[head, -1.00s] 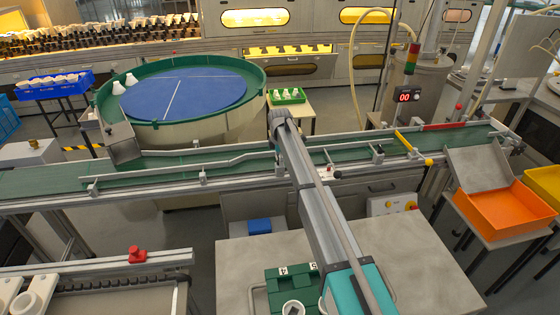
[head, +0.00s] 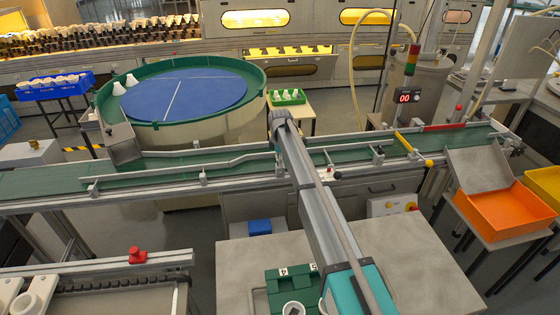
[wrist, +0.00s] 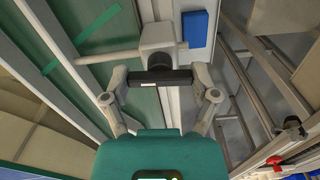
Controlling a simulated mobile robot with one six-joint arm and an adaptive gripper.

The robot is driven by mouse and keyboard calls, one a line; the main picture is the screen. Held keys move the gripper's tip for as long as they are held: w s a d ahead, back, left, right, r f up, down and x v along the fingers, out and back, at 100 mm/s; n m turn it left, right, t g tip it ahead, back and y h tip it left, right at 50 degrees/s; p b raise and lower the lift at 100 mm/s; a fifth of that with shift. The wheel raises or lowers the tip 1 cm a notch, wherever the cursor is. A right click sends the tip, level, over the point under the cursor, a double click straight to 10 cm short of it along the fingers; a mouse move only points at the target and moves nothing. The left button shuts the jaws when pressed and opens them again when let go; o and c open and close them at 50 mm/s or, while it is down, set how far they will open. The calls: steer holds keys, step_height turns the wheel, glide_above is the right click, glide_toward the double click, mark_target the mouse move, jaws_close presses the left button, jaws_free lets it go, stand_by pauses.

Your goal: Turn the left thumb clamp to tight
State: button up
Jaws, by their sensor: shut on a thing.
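In the wrist view my gripper (wrist: 162,90) has its two grey fingers around a dark bar-shaped clamp handle (wrist: 160,76), one finger at each end. The handle sits below a black round part and a pale grey bracket (wrist: 157,38) at the conveyor's rail. I take it for the left thumb clamp; no tight mark can be read. In the head view my arm reaches over the green conveyor belt (head: 240,172) and hides the gripper and the clamp under it.
A guide rail (head: 195,163) runs along the conveyor. A blue box (head: 259,227) lies below the conveyor's near side and shows in the wrist view (wrist: 195,28). A grey table (head: 420,265) with a green fixture stands in front. An orange bin (head: 505,207) is at right.

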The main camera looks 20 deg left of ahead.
steer(key=m, duration=0.3)
steer(key=shift+d+m, duration=0.1)
steer(key=shift+m, duration=0.3)
steer(key=m, duration=0.4)
steer(key=shift+m, duration=0.3)
steer(key=m, duration=0.4)
steer(key=shift+m, duration=2.2)
steer(key=o, duration=1)
steer(key=shift+n, duration=0.3)
